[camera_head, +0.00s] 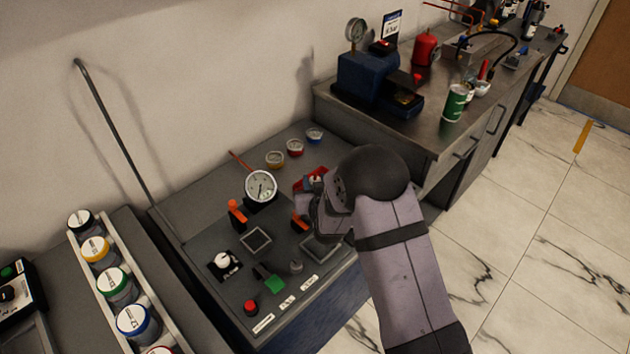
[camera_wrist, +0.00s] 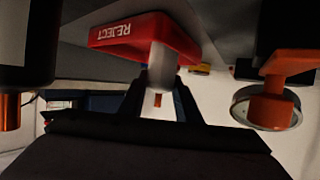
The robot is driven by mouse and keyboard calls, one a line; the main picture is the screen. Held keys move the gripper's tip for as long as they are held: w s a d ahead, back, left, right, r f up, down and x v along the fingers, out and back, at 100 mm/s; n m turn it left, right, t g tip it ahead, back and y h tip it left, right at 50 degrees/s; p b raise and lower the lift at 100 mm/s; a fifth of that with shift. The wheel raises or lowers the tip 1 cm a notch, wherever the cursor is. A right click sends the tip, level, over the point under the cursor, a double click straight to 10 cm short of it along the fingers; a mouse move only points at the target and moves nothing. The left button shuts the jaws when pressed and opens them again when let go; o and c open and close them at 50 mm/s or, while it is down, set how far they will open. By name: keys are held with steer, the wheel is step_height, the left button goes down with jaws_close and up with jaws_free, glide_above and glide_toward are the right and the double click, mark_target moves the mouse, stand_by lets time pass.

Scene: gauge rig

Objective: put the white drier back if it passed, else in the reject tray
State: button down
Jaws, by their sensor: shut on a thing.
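The white drier (camera_wrist: 162,72) is a pale cylinder between the fingers of my gripper (camera_wrist: 162,100) in the wrist view. My gripper is shut on it. The red reject tray (camera_wrist: 130,34), lettered REJECT, appears upside down there, right by the drier's far end; I cannot tell whether they touch. In the head view the tray (camera_head: 311,175) shows partly behind my gripper (camera_head: 312,205), at the right of the grey rig panel (camera_head: 210,250). The drier is not clearly visible in that view. The round white gauge (camera_head: 261,186) stands on the panel; its reading is too small to tell.
Orange handles (camera_head: 237,214) stand by the gauge, one close to my gripper. Small coloured-rim cups (camera_head: 275,159) line the panel's back. A rack of lidded jars (camera_head: 116,285) is left; a cluttered bench (camera_head: 430,130) is right.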

stand_by(0.3)
steer(key=shift+f, duration=0.2)
steer(key=c, duration=1.3)
jaws_free()
steer(key=shift+r, duration=0.2)
steer(key=b+v, duration=0.1)
steer(key=v, duration=1.1)
steer(key=shift+b, duration=0.4)
steer(key=shift+d, duration=0.1)
